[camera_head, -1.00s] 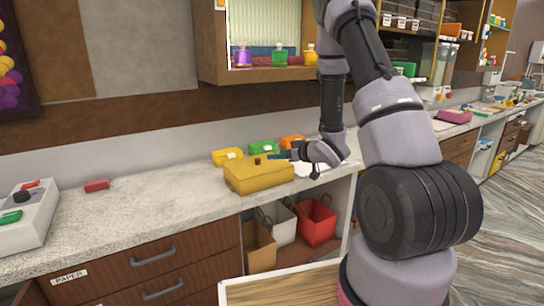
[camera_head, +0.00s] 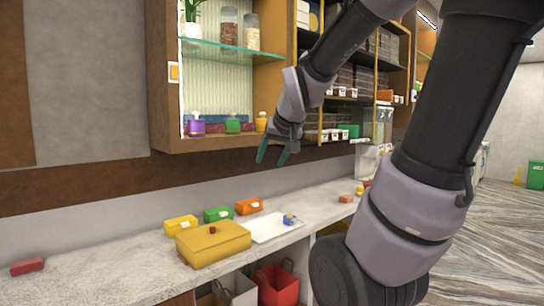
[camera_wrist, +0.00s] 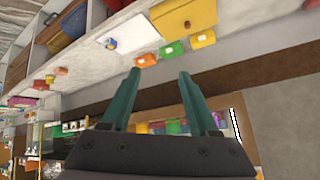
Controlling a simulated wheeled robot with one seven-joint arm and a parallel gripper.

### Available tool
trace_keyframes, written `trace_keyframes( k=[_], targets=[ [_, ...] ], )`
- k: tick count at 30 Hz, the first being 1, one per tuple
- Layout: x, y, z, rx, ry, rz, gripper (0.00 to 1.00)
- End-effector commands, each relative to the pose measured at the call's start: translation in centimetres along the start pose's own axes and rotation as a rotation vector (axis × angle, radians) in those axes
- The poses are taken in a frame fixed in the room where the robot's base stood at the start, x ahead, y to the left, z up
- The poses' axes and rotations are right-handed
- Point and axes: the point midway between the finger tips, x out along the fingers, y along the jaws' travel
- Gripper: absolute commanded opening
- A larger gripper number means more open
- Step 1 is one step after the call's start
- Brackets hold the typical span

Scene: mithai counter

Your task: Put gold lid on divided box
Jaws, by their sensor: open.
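The gold lid (camera_head: 214,236) with a small dark red knob rests on the box (camera_head: 215,257) on the counter. The lid looks level and covers the top, so the box's divided inside is hidden. In the wrist view the gold lid (camera_wrist: 184,17) shows upside down at the top edge. My gripper (camera_head: 273,160) is open and empty, raised well above the counter, up and to the right of the box. Its two teal fingers are spread apart in the wrist view (camera_wrist: 160,76), with nothing between them.
Yellow (camera_head: 181,225), green (camera_head: 217,214) and orange (camera_head: 249,206) boxes stand behind the gold one. A white board (camera_head: 270,231) with a small blue-and-yellow object (camera_head: 290,219) lies to its right. A wall cabinet (camera_head: 215,142) with bottles hangs close to my gripper.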

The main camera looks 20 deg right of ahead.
Motion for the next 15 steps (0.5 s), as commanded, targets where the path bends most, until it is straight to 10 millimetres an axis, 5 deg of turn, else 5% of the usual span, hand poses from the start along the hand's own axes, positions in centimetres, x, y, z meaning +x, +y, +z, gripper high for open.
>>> trace_keyframes(
  k=[1, 6, 15],
  targets=[
    [-2.4, -0.5, 1.2, 0.03, -0.023, -0.02, 0.61],
    [-7.4, -1.9, 5.6, 0.099, -0.126, -0.078, 0.61],
    [-9.6, -2.7, 7.9, 0.127, -0.185, -0.111, 0.61]
  ],
)
